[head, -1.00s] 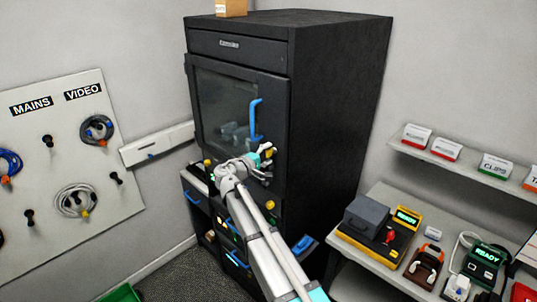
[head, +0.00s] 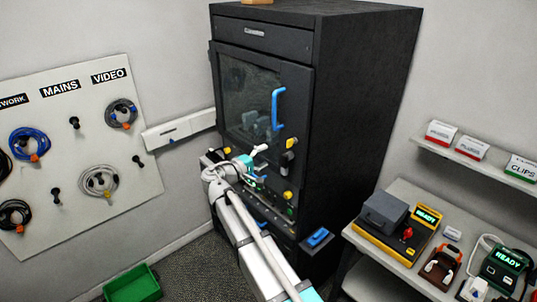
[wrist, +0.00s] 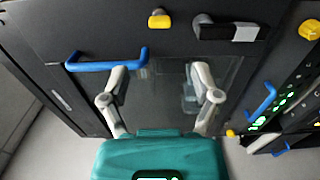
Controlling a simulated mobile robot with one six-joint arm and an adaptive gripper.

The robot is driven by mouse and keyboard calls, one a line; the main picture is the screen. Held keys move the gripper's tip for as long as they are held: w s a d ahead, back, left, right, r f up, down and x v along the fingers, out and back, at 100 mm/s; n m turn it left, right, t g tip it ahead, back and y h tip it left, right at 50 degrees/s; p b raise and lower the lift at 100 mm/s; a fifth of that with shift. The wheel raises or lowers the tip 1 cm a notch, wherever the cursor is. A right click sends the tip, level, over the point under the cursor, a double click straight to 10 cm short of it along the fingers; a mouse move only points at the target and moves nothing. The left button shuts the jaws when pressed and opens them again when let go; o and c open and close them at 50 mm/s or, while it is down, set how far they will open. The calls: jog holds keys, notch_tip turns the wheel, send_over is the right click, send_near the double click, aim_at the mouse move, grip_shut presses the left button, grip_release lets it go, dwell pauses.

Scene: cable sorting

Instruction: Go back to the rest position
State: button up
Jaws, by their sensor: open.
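My gripper (wrist: 158,78) is open and empty in the wrist view, its two grey fingers spread apart in front of the black cabinet's glass door. In the head view my gripper (head: 262,165) is in front of the lower part of the black cabinet (head: 365,110), seen small and partly confused with the fittings behind it. The cabinet's blue door handle (head: 277,108) is above my gripper in the head view; in the wrist view a blue handle (wrist: 105,62) lies at the left finger. I cannot tell whether the finger touches it.
A pegboard (head: 90,210) with coiled cables hangs on the left wall. A green bin (head: 132,285) stands on the floor. A bench (head: 385,265) with test devices stands right, below a shelf (head: 465,170) of labelled boxes. Open floor shows between bin and cabinet.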

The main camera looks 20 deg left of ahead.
dwell(0.6)
jog(key=d+f+m+g+b, duration=0.25)
jog(key=d+f, duration=0.35)
jog(key=d, duration=0.4)
jog(key=w+d+f+m+g+b, duration=0.15)
jog(key=d+f+g, duration=0.35)
jog(key=d, duration=0.5)
jog(key=s+d+f+m+g+b, duration=0.1)
jog(key=d+f+m+g+b, duration=0.15)
jog(key=d+f, duration=0.6)
jog(key=s+d+f+m+g+y+b, duration=0.3)
jog(key=s+d+f, duration=0.4)
jog(key=d, duration=0.3)
jog(key=s+d+f+m+g+y+b, duration=0.3)
jog(key=s+d+f, duration=0.4)
jog(key=d, duration=0.3)
jog(key=shift+s+d+y+b, duration=0.15)
jog(key=shift+d+y+b, duration=0.1)
jog(key=shift+y+b, duration=0.85)
jog(key=shift+m, duration=0.25)
